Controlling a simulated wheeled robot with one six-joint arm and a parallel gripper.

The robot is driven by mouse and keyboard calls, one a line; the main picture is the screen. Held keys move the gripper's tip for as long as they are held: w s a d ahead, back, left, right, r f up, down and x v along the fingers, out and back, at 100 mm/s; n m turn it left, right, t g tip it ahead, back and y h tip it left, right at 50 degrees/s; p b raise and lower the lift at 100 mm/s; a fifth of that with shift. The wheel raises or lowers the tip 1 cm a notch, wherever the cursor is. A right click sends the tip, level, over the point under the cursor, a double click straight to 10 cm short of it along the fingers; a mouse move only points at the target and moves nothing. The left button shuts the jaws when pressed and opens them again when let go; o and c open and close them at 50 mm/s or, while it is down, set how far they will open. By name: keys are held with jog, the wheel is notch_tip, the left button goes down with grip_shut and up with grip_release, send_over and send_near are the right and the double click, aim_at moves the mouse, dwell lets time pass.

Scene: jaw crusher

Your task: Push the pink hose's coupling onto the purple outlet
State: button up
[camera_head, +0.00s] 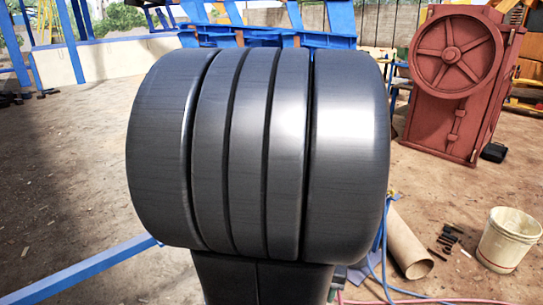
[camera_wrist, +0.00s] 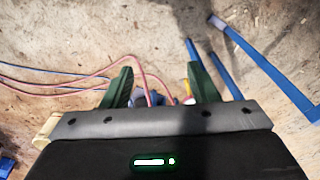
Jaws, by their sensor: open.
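In the wrist view my gripper (camera_wrist: 160,72) points down at the ground, its two green fingers apart. The pink hose (camera_wrist: 85,75) comes in from the left, bends, and runs down between the fingers. Its lower end goes out of sight behind the gripper's body, with a small pinkish bit just above that edge. I cannot make out the coupling for certain. Bluish-purple parts show between the fingers, mostly hidden; I cannot tell whether one is the purple outlet. In the head view a bit of pink hose (camera_head: 365,301) shows at the bottom; my arm hides the gripper.
A blue hose (camera_wrist: 40,74) lies at the left of the wrist view, and blue bars (camera_wrist: 265,65) lie at the right. In the head view a cardboard tube (camera_head: 407,246), a bucket (camera_head: 507,240) and a red machine (camera_head: 455,85) stand right of my arm. Open dirt lies left.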

jog(key=w+d+f+m, duration=0.2)
jog(key=w+d+f, duration=0.3)
jog(key=w+d, duration=0.1)
jog(key=w+d+f+m+g+b, duration=0.1)
jog(key=w+d+f+m, duration=0.1)
jog(key=w+d+f, duration=0.3)
jog(key=w+d, duration=0.1)
jog(key=w, duration=0.3)
jog(key=shift+f+m, duration=0.25)
jog(key=shift+m, duration=0.05)
jog(key=shift+d, duration=0.1)
